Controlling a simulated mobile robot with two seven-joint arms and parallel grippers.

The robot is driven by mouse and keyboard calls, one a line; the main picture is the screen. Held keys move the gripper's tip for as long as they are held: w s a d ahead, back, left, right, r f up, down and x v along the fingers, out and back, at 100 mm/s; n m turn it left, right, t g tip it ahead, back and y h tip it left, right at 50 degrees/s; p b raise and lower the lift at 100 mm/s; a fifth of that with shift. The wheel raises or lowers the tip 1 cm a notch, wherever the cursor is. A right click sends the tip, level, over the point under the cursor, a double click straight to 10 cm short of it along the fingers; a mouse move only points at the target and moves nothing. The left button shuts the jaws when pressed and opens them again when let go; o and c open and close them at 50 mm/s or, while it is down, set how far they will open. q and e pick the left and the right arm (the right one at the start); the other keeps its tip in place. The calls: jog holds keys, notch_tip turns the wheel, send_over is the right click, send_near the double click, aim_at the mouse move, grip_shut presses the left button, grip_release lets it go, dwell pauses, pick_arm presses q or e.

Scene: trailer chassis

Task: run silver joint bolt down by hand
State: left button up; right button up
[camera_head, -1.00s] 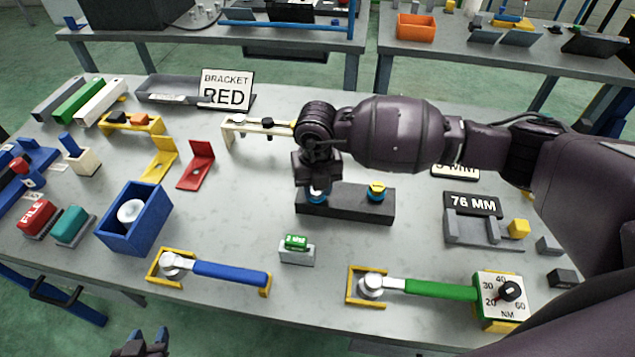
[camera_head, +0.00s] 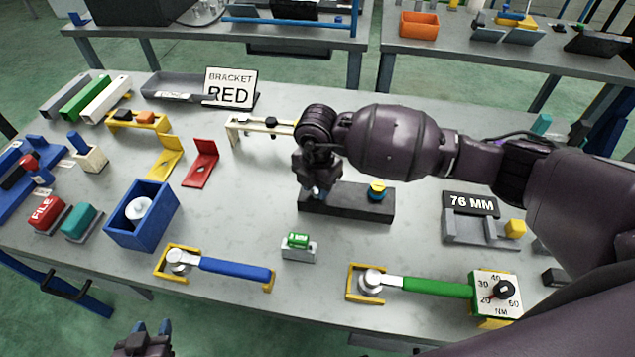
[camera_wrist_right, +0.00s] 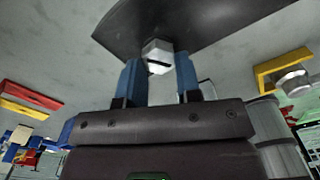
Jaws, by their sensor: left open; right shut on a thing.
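My right gripper (camera_head: 318,188) is over the left end of a dark block (camera_head: 348,206) on the table, pointing down. In the right wrist view its two blue fingers (camera_wrist_right: 159,72) are on either side of a silver bolt head (camera_wrist_right: 158,52), shut on it, against the dark block (camera_wrist_right: 205,18). The bolt's shank and seat are hidden, and in the head view the gripper covers the bolt. My left gripper (camera_head: 150,328) is open and empty at the bottom left, off the table's front edge.
A blue-handled wrench (camera_head: 233,269) and a green-handled wrench (camera_head: 437,287) lie at the front in yellow holders. A green-topped small block (camera_head: 298,243) stands between them and the dark block. A blue box (camera_head: 158,220) is left. The 76 MM stand (camera_head: 478,232) is right.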

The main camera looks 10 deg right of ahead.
jog(key=shift+w+r+m, duration=0.15)
jog(key=shift+r+m, duration=0.05)
jog(key=shift+m, duration=0.3)
jog(key=o, duration=0.8)
jog(key=shift+a, duration=0.1)
jog(key=shift+o, duration=0.6)
jog(key=shift+f, duration=0.1)
notch_tip(320, 180, up, 11)
jog(key=shift+b, duration=0.4)
jog(key=shift+s+f, duration=0.15)
jog(key=shift+s, duration=0.05)
